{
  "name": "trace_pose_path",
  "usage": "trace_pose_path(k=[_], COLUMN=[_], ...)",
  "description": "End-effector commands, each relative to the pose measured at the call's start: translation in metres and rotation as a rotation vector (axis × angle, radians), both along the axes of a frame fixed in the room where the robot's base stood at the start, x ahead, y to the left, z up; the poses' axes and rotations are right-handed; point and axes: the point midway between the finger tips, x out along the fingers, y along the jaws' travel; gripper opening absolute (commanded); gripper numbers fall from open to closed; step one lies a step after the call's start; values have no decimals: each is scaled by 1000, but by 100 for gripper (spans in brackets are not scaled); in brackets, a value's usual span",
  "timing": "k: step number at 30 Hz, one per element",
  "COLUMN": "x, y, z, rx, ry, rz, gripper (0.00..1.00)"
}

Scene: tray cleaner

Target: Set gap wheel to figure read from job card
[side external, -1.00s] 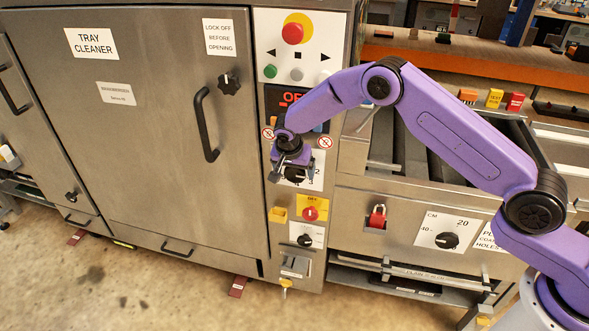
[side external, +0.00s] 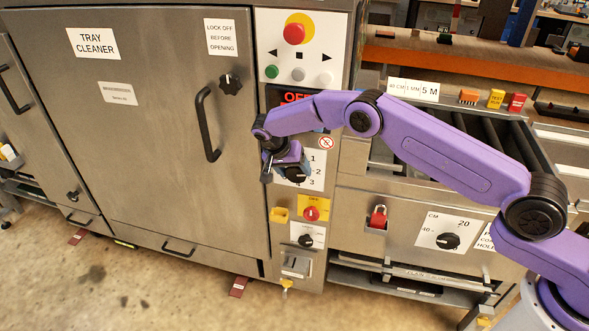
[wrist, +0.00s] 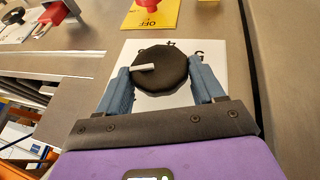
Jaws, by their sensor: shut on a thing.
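My gripper (side external: 290,172) is at the column panel of the tray cleaner, shut on a black knob (wrist: 160,70) with a white pointer. The wrist view shows a finger (wrist: 207,80) on each side of it. The knob sits on a white plate (side external: 316,172) with the figures 1, 2 and 3 visible; my gripper hides part of it. A separate black dial (side external: 448,241) on the lower right panel has a plate marked CM, 20 and 40. A white card (side external: 413,89) stands behind my arm; it seems to read 5 M at its right end, the rest being too small to read surely.
Below the knob are a red switch (side external: 311,213) on a yellow plate and a smaller black knob (side external: 305,241). A red padlock (side external: 378,216) hangs to the right. A door handle (side external: 207,125) stands out left of my gripper. Red and yellow blocks (side external: 496,98) stand behind my arm.

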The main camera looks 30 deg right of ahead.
Motion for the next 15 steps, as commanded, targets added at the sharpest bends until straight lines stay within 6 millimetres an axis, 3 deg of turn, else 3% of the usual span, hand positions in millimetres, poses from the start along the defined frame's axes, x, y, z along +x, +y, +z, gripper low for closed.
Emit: trace_pose_path(k=[15], x=[5], y=[1], z=[-1], rx=[-76], ry=[71], rz=[4], gripper=[37])
